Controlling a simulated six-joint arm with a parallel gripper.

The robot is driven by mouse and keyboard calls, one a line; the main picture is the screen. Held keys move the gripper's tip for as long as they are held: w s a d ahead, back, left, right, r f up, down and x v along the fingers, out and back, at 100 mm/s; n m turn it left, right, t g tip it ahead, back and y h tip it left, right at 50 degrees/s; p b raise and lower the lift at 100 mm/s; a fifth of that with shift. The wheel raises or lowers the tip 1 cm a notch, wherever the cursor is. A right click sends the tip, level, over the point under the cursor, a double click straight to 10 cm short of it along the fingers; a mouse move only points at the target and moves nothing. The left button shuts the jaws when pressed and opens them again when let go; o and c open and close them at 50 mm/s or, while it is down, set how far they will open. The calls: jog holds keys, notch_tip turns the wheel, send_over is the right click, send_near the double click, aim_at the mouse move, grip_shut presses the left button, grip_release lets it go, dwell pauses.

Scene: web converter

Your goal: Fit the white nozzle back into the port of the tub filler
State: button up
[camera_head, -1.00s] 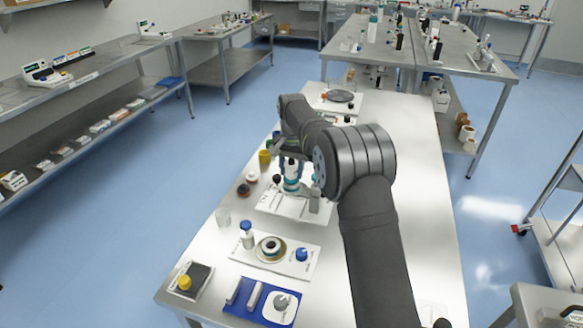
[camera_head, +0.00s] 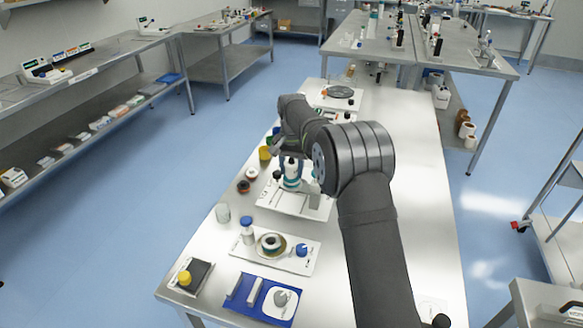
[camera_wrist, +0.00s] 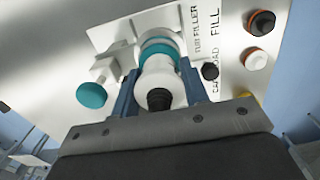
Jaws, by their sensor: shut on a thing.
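In the wrist view my gripper (camera_wrist: 160,78) has its two blue fingers shut on the white nozzle (camera_wrist: 161,68), one on each side. The nozzle's dark end (camera_wrist: 158,99) points toward the camera. Beyond it, in line, is the tub filler (camera_wrist: 156,30), a white body with a teal ring. Whether the nozzle is seated in the port or just short of it cannot be told, as the nozzle covers the port. In the head view the tub filler (camera_head: 292,184) stands on its white labelled plate (camera_head: 285,203), with my gripper (camera_head: 291,163) directly over it.
A teal knob (camera_wrist: 91,95) is left of the filler in the wrist view. A black cap (camera_wrist: 262,22) and a white cap (camera_wrist: 256,58) are to the right. In the head view, a white tray (camera_head: 262,262) with a spool and a blue tray (camera_head: 250,307) lie nearer the camera.

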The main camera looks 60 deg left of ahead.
jog(key=o, duration=1.4)
jog(key=r, duration=1.7)
jog(key=shift+w+a+r, duration=0.2)
jog(key=shift+f, duration=0.1)
jog(key=f, duration=1.7)
jog(key=shift+s+d+f, duration=0.1)
jog(key=shift+s+d, duration=0.1)
jog(key=shift+r, duration=0.25)
